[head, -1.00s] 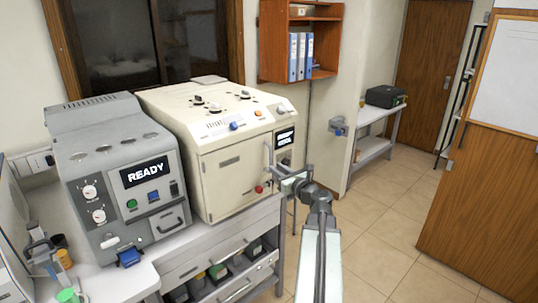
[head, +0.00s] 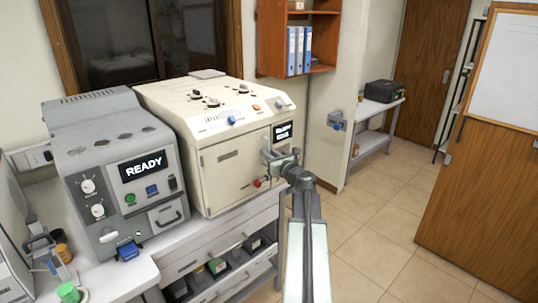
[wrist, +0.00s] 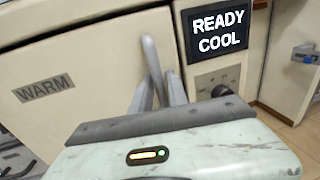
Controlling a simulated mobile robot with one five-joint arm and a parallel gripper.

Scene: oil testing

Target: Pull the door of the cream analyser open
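The cream analyser (head: 220,125) stands on a bench beside a grey machine. Its front door (head: 228,172), labelled WARM in the wrist view (wrist: 85,70), looks shut. A grey upright bar handle (wrist: 150,62) is at the door's right edge, left of the READY COOL screen (wrist: 218,31). My gripper (head: 272,160) is at this handle. In the wrist view the two fingers (wrist: 160,90) are a little apart, with the handle's lower part between them. Whether they press on it cannot be told.
The grey machine (head: 112,165) with a READY screen stands left of the analyser. Under the bench are open drawers (head: 218,268) with small containers. A red button (head: 257,183) is low on the analyser's front. Open tiled floor (head: 375,225) lies to the right.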

